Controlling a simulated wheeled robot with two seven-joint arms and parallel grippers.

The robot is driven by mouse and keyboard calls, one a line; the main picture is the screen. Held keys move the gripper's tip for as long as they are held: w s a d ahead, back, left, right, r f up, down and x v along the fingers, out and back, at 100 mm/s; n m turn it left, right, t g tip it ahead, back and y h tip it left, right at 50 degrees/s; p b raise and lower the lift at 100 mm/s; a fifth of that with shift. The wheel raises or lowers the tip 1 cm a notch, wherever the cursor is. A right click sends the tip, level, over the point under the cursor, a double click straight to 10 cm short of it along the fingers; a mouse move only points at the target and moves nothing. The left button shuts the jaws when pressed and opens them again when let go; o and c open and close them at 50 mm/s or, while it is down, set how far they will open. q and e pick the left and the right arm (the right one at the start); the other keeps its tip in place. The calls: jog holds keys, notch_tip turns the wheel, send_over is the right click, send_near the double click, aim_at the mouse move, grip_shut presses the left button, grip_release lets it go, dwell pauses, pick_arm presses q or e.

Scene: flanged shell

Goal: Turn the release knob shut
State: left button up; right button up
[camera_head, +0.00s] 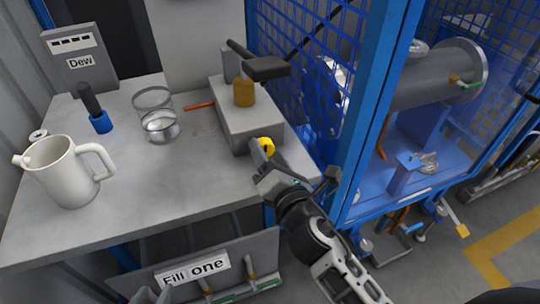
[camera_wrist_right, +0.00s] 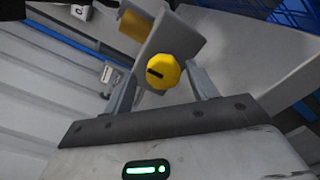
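The yellow release knob (camera_head: 267,145) is on the front side of a grey box (camera_head: 248,118) at the table's right end. In the right wrist view the knob (camera_wrist_right: 163,71) faces me and shows a short dark mark. My right gripper (camera_head: 262,161) is right at the knob and partly covers it in the head view. In the right wrist view its two fingers (camera_wrist_right: 161,82) stand apart on either side of the knob, with visible gaps. A small grey piece at the bottom edge of the head view may be my left gripper (camera_head: 150,295); its fingers cannot be made out.
On the box stands a brass cylinder (camera_head: 243,93) near a black handle (camera_head: 266,69). A glass beaker (camera_head: 160,127), a white jug (camera_head: 64,172) and a blue-based tool (camera_head: 101,122) stand on the table (camera_head: 190,190). A blue mesh cage (camera_head: 372,110) stands close right.

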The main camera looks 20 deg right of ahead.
jog(key=shift+f, duration=0.3)
